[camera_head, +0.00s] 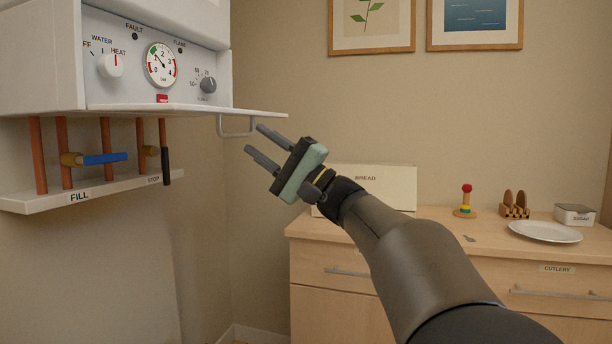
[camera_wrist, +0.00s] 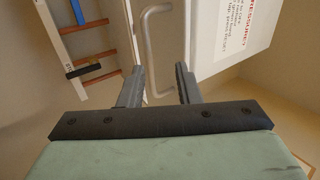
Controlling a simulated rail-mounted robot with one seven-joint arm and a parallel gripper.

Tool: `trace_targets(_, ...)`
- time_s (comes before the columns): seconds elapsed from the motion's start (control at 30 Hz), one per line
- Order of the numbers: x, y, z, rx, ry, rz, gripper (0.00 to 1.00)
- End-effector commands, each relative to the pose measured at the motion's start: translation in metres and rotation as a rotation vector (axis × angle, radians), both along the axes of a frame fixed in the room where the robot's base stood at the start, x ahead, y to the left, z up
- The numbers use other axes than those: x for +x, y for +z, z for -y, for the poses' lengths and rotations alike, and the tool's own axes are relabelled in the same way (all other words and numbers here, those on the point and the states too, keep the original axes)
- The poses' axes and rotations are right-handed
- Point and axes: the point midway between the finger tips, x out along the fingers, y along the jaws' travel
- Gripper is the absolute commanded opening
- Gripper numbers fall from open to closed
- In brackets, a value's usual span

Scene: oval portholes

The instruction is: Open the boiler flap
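The white boiler flap (camera_head: 190,110) hangs folded down at the foot of the boiler's control panel, roughly level, with the gauge and knobs exposed above it. Its grey bar handle (camera_head: 238,134) hangs under the flap's right end; it also shows in the wrist view (camera_wrist: 148,42). My gripper (camera_head: 253,138) is open and empty, just right of and slightly below the handle, its fingers pointing up-left. In the wrist view the handle lies ahead, between the two fingers (camera_wrist: 159,68); I see no grip on it.
Below the boiler, copper pipes (camera_head: 108,150) with a blue lever (camera_head: 104,159) and a black lever (camera_head: 166,166) run to a white ledge (camera_head: 90,192). A wooden cabinet (camera_head: 330,249) with a bread box (camera_head: 390,176) stands behind my arm. The space between boiler and cabinet is free.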

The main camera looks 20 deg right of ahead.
Motion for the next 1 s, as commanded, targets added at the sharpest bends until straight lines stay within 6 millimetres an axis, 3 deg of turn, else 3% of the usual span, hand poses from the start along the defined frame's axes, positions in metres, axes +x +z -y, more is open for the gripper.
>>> trace_targets(0.3, -0.040, -0.043, 0.052, 0.000, -0.001, -0.005, 0.30)
trace_targets(0.5, -0.056, -0.060, 0.071, 0.001, 0.002, -0.004, 0.30)
trace_targets(1.0, -0.061, -0.067, 0.077, 0.000, 0.002, -0.009, 0.31)
